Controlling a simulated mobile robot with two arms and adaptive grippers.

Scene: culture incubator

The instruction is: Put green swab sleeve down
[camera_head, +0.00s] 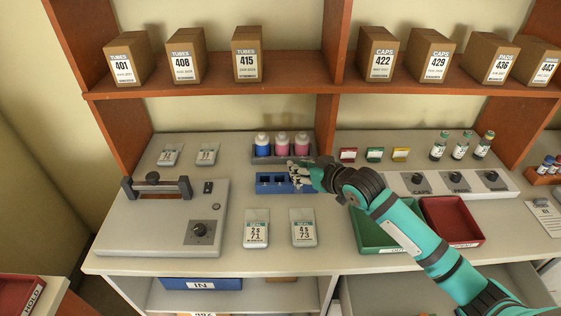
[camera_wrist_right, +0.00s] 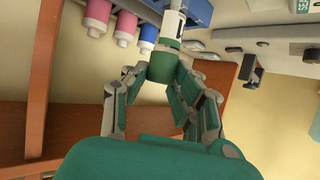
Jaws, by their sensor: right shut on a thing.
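My right gripper (camera_head: 303,178) is over the right end of the blue rack (camera_head: 268,188) in the head view. In the right wrist view my right gripper (camera_wrist_right: 156,75) is shut on the green swab sleeve (camera_wrist_right: 164,62), which has a green end and a white label. The sleeve's other end runs up to the top edge of that view, next to the blue rack (camera_wrist_right: 198,12). I cannot tell whether it sits in a slot. In the head view the fingers mostly hide the sleeve. The rack's left slots look empty. My left gripper is not in view.
A grey holder with blue and pink bottles (camera_head: 282,145) stands just behind the rack. Two labelled packets (camera_head: 256,230) lie in front. A green tray (camera_head: 370,238) and a red tray (camera_head: 455,220) lie to the right. A grey device (camera_head: 160,225) stands at left.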

